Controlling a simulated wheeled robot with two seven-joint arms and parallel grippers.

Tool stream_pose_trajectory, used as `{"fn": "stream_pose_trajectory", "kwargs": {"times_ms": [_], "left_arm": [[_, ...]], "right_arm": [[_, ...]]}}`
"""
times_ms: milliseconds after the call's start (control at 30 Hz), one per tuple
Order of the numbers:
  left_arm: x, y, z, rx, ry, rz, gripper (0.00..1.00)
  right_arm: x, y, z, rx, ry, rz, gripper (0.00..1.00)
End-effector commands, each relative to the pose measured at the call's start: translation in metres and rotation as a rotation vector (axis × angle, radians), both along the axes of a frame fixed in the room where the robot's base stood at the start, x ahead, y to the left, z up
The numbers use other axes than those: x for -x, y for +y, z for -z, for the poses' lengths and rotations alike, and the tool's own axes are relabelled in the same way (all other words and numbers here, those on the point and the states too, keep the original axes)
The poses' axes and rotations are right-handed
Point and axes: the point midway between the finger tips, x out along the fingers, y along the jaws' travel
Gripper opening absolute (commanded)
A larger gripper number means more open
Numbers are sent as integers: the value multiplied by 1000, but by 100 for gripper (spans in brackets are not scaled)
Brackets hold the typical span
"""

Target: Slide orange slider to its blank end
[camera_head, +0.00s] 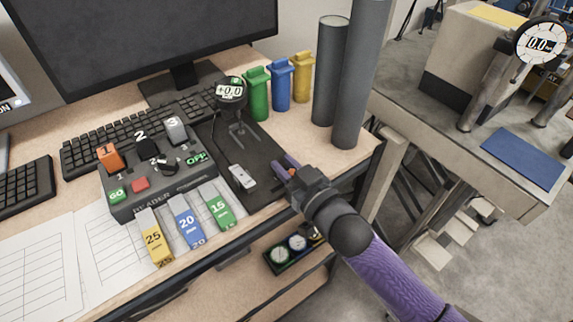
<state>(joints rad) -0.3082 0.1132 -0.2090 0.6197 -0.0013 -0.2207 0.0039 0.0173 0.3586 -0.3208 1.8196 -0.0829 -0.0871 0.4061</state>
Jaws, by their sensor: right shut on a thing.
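The orange slider (109,157), numbered 1, stands on the left side of the dark reader box (160,190). A black slider (146,149), numbered 2, and a grey slider (176,130), numbered 3, stand to its right. The blank end of the orange slider's track cannot be made out. My right gripper (283,167) is at the desk's right part, beside the black gauge plate and well apart from the orange slider. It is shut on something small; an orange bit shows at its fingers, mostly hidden. My left gripper is not in view.
A gauge (231,92) on a stand rises behind the reader's right side. Yellow (155,238), blue (186,222) and green (218,208) blocks lie at the reader's front. A keyboard (100,150) is behind it. Two grey cylinders (360,75) stand at the back right.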

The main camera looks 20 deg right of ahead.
Motion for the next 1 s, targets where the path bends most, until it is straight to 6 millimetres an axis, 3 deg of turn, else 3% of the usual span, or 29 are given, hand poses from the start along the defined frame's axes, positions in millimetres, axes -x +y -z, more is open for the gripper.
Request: {"fn": "stream_pose_trajectory", "kwargs": {"times_ms": [167, 400, 700, 733, 800, 900, 1000], "left_arm": [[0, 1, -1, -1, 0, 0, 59], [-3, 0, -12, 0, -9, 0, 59], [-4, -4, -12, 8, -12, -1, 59], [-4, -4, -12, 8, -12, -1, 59], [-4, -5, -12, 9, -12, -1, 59], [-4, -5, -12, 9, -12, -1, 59], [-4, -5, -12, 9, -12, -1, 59]], "right_arm": [[1, 3, 0, 0, 2, 0, 0], [13, 34, 0, -4, 5, 0, 0], [15, 39, 2, -1, 4, -2, 0], [15, 39, 2, -1, 4, -3, 26], [15, 39, 2, -1, 4, -2, 40], [14, 39, 1, -1, 3, -2, 59], [14, 39, 1, -2, 2, -3, 59]]}}
